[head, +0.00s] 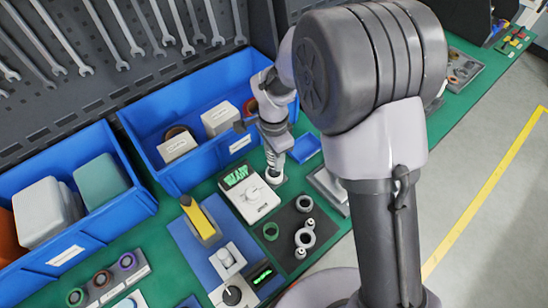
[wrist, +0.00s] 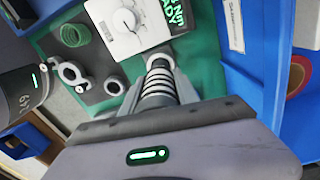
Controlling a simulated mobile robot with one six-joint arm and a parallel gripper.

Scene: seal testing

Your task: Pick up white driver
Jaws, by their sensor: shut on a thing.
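The driver's upper part is hidden by my gripper.
A white tester (head: 249,194) with a dial and a lit display stands close beside the driver. A blue bin (head: 180,180) with boxes is just behind. A black mat (head: 290,255) carries rings and a clamp. A small blue tray (head: 305,148) lies to the right.

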